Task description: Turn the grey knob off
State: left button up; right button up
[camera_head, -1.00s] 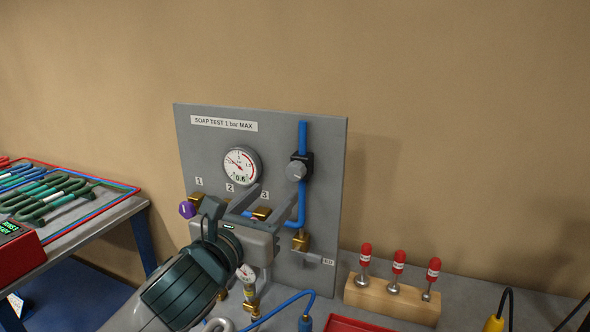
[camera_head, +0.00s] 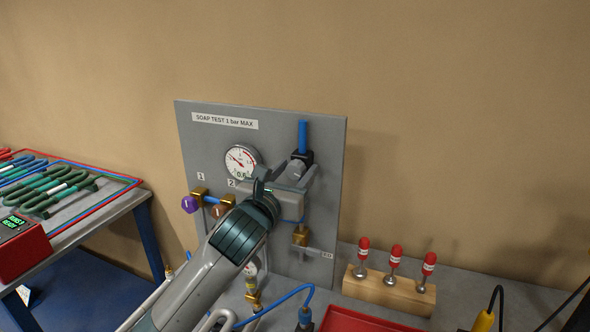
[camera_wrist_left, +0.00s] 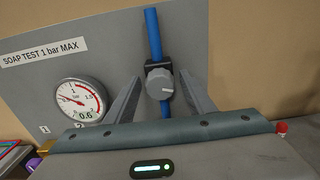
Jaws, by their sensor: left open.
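The grey knob (camera_head: 297,167) sits on a black body on the blue pipe, at the right of the upright grey panel (camera_head: 325,180). My left gripper (camera_head: 303,172) is in front of the knob in the head view, partly covering it. In the left wrist view the knob (camera_wrist_left: 159,83) shows clearly between the two open fingers (camera_wrist_left: 160,88), with a visible gap on each side. I cannot tell how far the fingertips are from the panel. My right gripper is not in view.
A pressure gauge (camera_head: 242,160) is left of the knob. A purple knob (camera_head: 189,204) and brass fittings sit lower left. A wooden block (camera_head: 390,292) with red-topped tools stands at right. A red tray (camera_head: 355,322) lies in front.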

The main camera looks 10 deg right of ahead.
pick_arm(q)
jog(key=c, duration=1)
